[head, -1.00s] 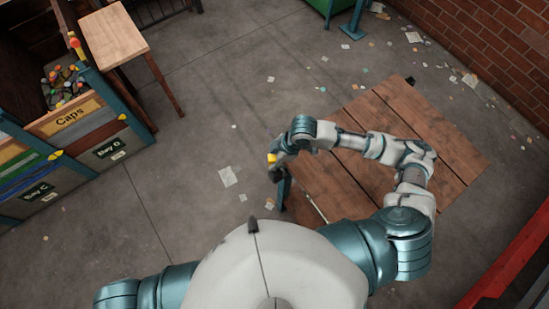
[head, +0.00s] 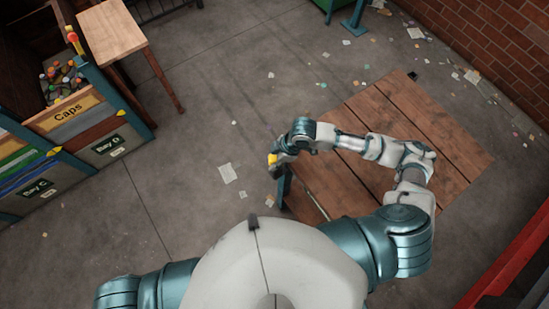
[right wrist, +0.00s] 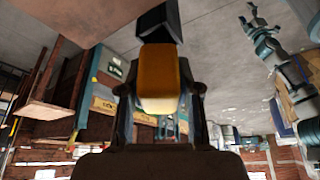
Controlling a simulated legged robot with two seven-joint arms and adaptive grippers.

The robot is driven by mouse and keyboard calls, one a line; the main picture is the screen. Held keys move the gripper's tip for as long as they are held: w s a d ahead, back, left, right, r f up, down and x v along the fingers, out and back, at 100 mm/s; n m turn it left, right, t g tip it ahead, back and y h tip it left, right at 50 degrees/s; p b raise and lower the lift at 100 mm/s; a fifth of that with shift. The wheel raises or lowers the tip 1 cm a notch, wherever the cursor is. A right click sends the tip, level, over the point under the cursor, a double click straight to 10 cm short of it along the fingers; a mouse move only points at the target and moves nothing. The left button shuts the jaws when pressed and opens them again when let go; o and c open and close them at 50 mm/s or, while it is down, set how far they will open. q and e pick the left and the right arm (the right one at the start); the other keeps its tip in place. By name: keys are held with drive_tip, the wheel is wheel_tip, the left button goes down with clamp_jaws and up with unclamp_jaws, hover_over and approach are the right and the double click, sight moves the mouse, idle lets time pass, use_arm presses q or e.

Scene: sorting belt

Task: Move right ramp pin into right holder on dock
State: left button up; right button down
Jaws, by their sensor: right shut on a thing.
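A yellow-orange block-like pin (right wrist: 160,75) with a dark end stands between the fingers of my right gripper (right wrist: 160,100) in the right wrist view. In the head view the right gripper (head: 278,168) hangs at the near left edge of the plank table, and a bit of the yellow pin (head: 272,159) shows. The gripper is shut on it. A teal arm with a small forked end (right wrist: 256,22), probably my left one, shows far off in the right wrist view. I cannot pick out the right holder or dock.
A wooden plank table (head: 440,135) lies under my right arm. Bay bins with a Caps sign (head: 72,112) and yellow pointed pieces (head: 120,112) stand at left, beside a small wooden table (head: 113,38). The floor between is mostly clear, with scattered paper.

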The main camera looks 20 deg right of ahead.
drive_tip(key=shift+f, duration=0.25)
drive_tip(key=c, duration=0.7)
unclamp_jaws()
drive_tip(key=shift+d, duration=0.1)
drive_tip(key=v, duration=1.2)
